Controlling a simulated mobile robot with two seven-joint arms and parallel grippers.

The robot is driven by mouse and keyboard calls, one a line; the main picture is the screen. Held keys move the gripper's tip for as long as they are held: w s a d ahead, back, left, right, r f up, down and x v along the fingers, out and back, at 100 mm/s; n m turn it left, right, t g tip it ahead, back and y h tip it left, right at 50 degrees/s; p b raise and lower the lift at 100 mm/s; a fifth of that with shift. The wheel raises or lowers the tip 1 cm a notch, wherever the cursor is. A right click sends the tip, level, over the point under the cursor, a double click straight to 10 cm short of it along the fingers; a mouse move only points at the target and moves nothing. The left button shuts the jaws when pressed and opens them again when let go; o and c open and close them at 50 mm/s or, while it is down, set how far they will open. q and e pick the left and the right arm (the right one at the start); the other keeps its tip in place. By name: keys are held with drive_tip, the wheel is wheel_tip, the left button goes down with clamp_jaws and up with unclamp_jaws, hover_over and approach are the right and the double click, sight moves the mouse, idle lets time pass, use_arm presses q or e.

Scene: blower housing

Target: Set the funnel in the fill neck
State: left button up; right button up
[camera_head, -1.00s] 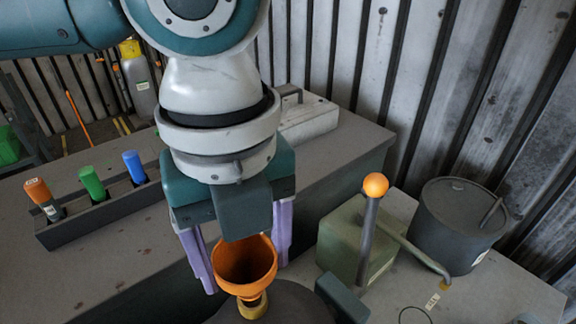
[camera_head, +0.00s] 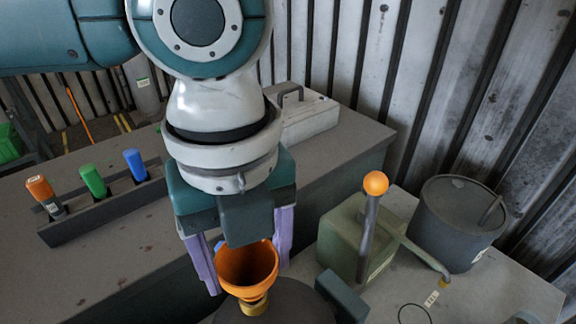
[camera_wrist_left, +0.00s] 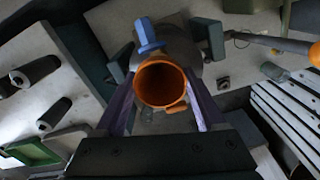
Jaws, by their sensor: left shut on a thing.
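The orange funnel (camera_head: 247,267) is upright, its wide mouth facing up, between the purple fingers of my left gripper (camera_head: 248,278). The gripper is shut on it. The funnel also shows in the left wrist view (camera_wrist_left: 162,84), where I look down into its mouth. Below the funnel is the brass-coloured fill neck (camera_head: 254,306) on top of a dark rounded housing (camera_head: 290,300). The funnel's lower end meets the neck in the head view. How deep it sits inside is hidden. My right gripper is not in view.
A blue-headed part (camera_wrist_left: 148,38) stands close beside the funnel. Teal blocks (camera_head: 341,298) flank the housing. To the right are a green box (camera_head: 343,240), a lever with an orange ball (camera_head: 375,184) and a grey drum (camera_head: 455,225). A rack (camera_head: 110,207) with coloured handles lies left.

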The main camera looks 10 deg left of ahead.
sight(246, 258)
use_arm(q)
drive_tip(key=shift+f, duration=0.4)
idle(0.3)
drive_tip(key=shift+f, duration=0.3)
drive_tip(key=shift+f, duration=0.1)
idle(0.5)
idle(0.4)
drive_tip(key=o, duration=0.9)
drive_tip(key=shift+o, duration=0.2)
wheel_tip(246, 258, up, 7)
drive_tip(key=p, duration=0.8)
